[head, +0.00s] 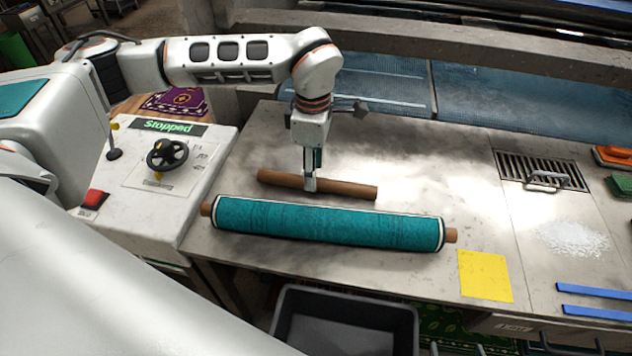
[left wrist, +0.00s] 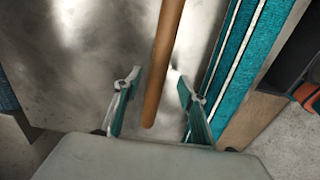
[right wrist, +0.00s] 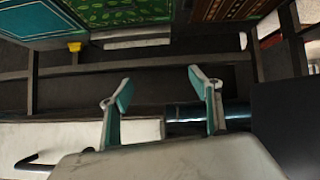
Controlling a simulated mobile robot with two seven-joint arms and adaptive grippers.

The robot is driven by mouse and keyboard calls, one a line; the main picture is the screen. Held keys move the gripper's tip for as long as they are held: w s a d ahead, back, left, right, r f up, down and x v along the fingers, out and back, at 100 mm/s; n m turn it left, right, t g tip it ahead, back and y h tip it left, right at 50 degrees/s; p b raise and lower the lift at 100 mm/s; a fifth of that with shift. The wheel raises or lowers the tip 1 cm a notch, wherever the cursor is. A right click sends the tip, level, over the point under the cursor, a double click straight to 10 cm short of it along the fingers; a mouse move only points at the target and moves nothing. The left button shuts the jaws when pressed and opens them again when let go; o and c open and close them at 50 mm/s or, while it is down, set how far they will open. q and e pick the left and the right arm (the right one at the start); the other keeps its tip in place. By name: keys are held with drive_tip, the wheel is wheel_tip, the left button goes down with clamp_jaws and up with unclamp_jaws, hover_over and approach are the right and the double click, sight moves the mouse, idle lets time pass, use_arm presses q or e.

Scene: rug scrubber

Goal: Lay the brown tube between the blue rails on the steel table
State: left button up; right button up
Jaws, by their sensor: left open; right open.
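The brown tube (head: 350,189) lies on the steel table (head: 420,165), behind a teal rolled rug. My left gripper (head: 310,187) points down at the tube near its middle. In the left wrist view, its open fingers (left wrist: 157,86) stand on either side of the tube (left wrist: 167,45), with gaps showing. The two blue rails (head: 595,291) lie parallel at the table's right front, with a bare strip between them. My right gripper (right wrist: 158,92) shows only in its own wrist view, open and empty, away from the table top.
The teal rolled rug (head: 330,226) lies in front of the tube. A yellow sheet (head: 485,276) lies left of the rails. Behind them are a drain grate (head: 541,171) and white powder (head: 572,238). A grey bin (head: 345,325) stands below the front edge. A control console (head: 160,165) stands left.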

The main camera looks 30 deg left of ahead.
use_arm(q)
drive_tip(key=shift+w+a+f, duration=0.1)
drive_tip(key=shift+w+f, duration=0.05)
drive_tip(key=shift+f, duration=1.6)
clamp_jaws()
drive_tip(key=shift+r, duration=0.15)
